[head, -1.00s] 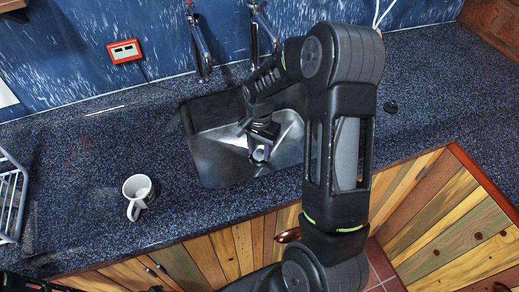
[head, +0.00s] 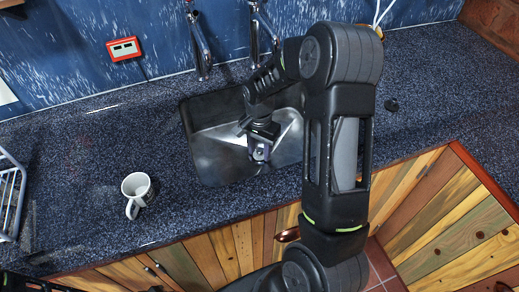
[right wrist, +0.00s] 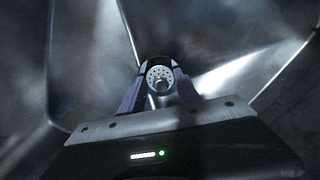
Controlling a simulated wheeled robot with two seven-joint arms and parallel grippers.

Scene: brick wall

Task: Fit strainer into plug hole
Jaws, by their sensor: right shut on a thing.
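The strainer (right wrist: 160,77) is a small round metal disc with a ring of holes and a central knob. My right gripper (right wrist: 158,80) is shut on it, its fingers on either side in the right wrist view. In the head view my right gripper (head: 259,152) points down inside the metal sink basin (head: 215,165). The strainer is too small and covered to make out clearly there. The plug hole is not visible; the gripper and arm cover part of the basin. I cannot tell whether the strainer touches the basin floor.
A wire rack (head: 10,200) is at the far left edge. Two taps (head: 200,45) rise behind the basin.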

